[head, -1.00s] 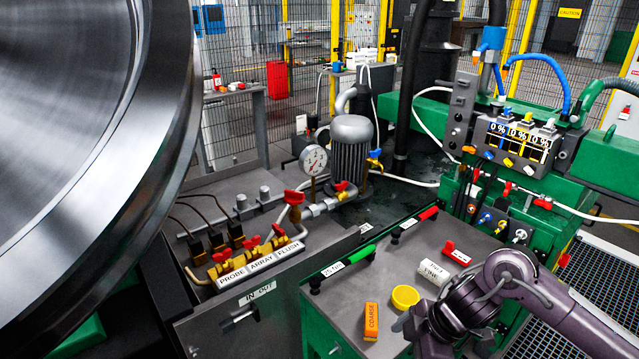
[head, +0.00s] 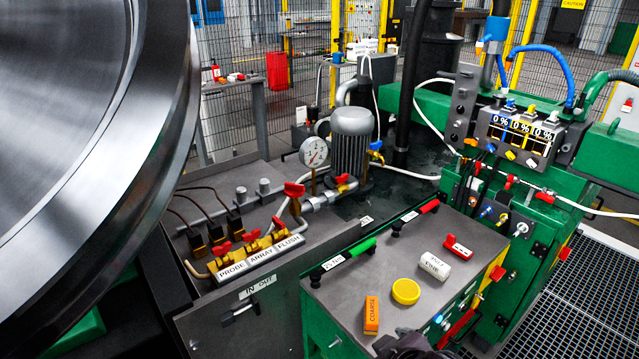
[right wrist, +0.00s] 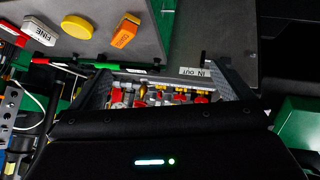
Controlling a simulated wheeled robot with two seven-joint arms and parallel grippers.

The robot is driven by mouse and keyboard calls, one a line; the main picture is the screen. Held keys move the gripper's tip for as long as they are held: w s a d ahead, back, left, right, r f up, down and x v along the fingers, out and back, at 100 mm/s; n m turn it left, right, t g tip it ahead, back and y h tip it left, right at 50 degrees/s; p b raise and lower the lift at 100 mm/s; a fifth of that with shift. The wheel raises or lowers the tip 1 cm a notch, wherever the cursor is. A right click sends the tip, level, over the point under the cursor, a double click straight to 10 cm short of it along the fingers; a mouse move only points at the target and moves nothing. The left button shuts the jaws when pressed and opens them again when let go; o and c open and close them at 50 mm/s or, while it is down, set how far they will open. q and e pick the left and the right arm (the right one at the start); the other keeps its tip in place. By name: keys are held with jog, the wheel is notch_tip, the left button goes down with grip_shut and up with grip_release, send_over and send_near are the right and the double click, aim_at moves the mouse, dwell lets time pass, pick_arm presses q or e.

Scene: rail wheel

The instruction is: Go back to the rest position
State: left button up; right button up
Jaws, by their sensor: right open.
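My right gripper (right wrist: 163,72) shows in the right wrist view with its two dark fingers spread wide and nothing held between them. In the head view only a dark piece of my right arm shows at the bottom edge, in front of the green cabinet (head: 350,300). My left gripper is in neither view. On the cabinet's grey top lie an orange block marked COARSE (head: 371,314), a yellow round piece (head: 406,291) and a white cylinder marked FINE (head: 435,266). My right gripper touches none of them.
A large steel wheel (head: 90,130) fills the left. A valve manifold (head: 255,251) with red handles, a gauge (head: 314,152) and a grey motor (head: 352,140) stand in the middle. A control panel (head: 520,135) is at right, above a floor grating (head: 585,300).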

jog(key=s+d+f+m+g+h, duration=0.2)
jog(key=s+d+f+m+g, duration=0.3)
jog(key=s+d, duration=0.5)
jog(key=s+f, duration=0.3)
jog(key=f, duration=2.7)
jog(key=s+d+f+g, duration=0.2)
jog(key=s+f, duration=1.5)
jog(key=s, duration=0.2)
jog(key=shift+s+d, duration=0.15)
jog(key=shift+d, duration=0.1)
